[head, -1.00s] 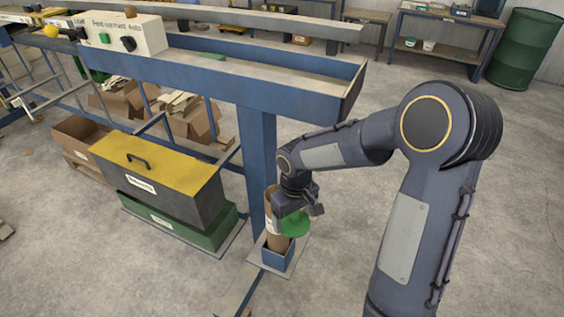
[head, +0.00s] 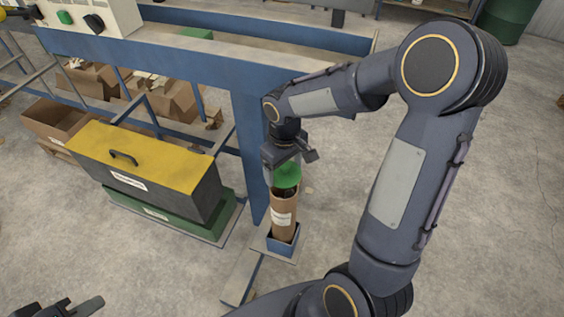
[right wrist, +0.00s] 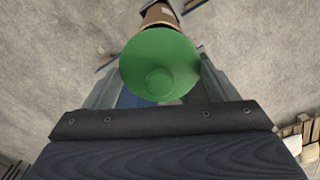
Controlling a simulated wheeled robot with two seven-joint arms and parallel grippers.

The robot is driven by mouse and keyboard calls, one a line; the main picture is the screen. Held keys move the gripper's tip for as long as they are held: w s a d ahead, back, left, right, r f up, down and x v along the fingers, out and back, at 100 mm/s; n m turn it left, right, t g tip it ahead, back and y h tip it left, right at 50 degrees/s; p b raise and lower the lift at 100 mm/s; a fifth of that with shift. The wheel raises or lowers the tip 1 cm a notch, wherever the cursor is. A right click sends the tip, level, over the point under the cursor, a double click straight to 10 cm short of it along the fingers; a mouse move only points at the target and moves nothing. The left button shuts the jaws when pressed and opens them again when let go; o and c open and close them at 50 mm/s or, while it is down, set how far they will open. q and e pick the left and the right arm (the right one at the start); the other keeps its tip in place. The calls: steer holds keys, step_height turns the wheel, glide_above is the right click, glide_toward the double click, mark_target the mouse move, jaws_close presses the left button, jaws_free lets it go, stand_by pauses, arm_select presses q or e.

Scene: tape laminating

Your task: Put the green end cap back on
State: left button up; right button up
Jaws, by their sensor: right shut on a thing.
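The green end cap (head: 287,174) is a round disc with a small knob, which shows in the right wrist view (right wrist: 160,62). My right gripper (head: 286,160) is shut on it. The cap is just above the open top of a brown cardboard tube (head: 283,218) with a white label. A dark opening shows under the cap, so it looks apart from the rim. The tube stands upright in a blue square holder (head: 283,244); part of it shows beyond the cap in the right wrist view (right wrist: 160,14). My left gripper (head: 78,308) is partly cut off at the bottom left.
A blue frame post (head: 250,150) stands close to the left of the tube. A dark box with a yellow lid (head: 140,160) sits on a green base (head: 165,218) farther left. The floor right of the tube is mostly clear.

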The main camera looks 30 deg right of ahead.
mark_target(283, 173)
steer(key=f+b, duration=0.2)
steer(key=f, duration=0.1)
steer(key=shift+w, duration=0.2)
steer(key=shift+f+b, duration=1.05)
steer(key=shift+f, duration=0.35)
steer(key=shift+s+f, duration=0.1)
stand_by(1.0)
steer(key=o, duration=1)
